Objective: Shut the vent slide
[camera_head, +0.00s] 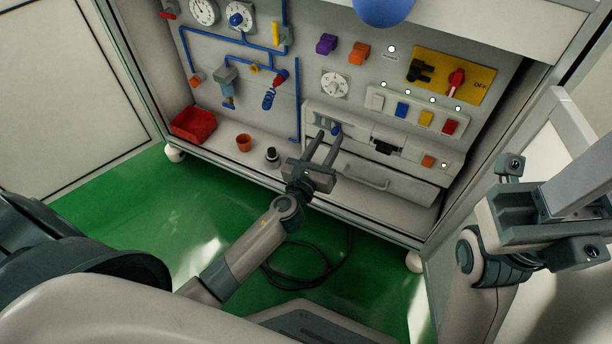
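The vent slide appears to be the slotted grey panel (322,119) with a blue knob (336,129) at its right, on the upper left of the light grey cabinet unit. My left gripper (328,136) points up at it from below, with its two long fingers apart and nothing between them that I can make out. Its right fingertip is close below the blue knob; I cannot tell whether they touch. My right gripper (555,212) is large at the right edge, away from the panel.
A drawer handle (366,181) lies right of my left gripper. A red bin (194,125), an orange cup (244,142) and a dark fitting (272,157) stand on the ledge at left. A yellow switch panel (450,76) is upper right. A cable (318,276) lies on the green floor.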

